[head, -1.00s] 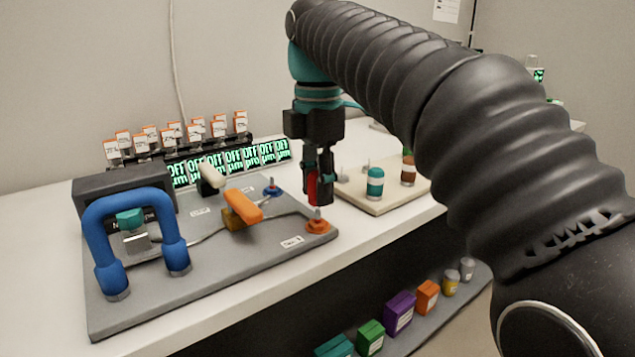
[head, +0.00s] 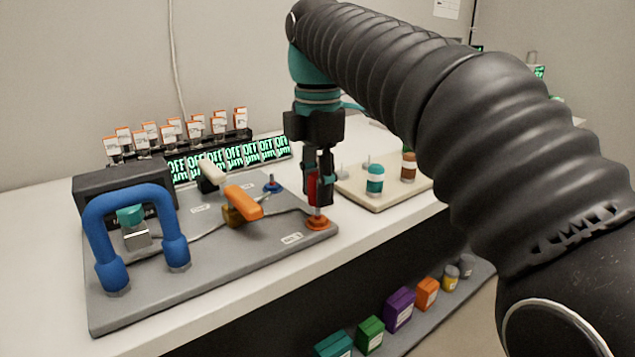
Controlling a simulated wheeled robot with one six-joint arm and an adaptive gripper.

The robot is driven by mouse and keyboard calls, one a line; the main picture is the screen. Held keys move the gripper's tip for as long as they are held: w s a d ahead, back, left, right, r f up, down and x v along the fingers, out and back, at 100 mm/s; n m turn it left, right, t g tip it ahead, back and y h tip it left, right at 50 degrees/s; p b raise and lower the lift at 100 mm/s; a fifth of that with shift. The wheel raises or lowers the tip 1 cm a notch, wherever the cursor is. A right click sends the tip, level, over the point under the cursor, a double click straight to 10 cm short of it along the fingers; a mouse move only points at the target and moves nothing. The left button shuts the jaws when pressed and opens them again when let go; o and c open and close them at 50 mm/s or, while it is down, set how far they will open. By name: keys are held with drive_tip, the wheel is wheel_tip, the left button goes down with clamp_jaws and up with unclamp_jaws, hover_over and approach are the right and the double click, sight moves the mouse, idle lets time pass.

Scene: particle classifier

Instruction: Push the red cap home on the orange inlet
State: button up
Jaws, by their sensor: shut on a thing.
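My gripper (head: 318,190) points straight down and is shut on the red cap (head: 312,187). The fingers hide much of the cap. The orange inlet (head: 317,223) is an orange round base with a short pale nozzle, at the front right corner of the grey board (head: 200,278). The cap and fingertips are right above the inlet. I cannot tell whether the cap touches the nozzle.
An orange-handled valve (head: 242,203), a blue inlet (head: 272,186) and a blue arched handle (head: 135,205) stand on the board. A pale tray (head: 390,204) with a teal cap (head: 375,180) and a brown cap (head: 408,168) lies right of my gripper. Coloured boxes (head: 398,308) stand on a lower shelf.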

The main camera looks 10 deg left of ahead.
sight(317, 174)
drive_tip(key=shift+f+b, duration=0.7)
drive_tip(key=shift+f, duration=0.7)
drive_tip(key=o, duration=1.1)
drive_tip(key=shift+r, duration=0.1)
drive_tip(key=shift+r, duration=3.7)
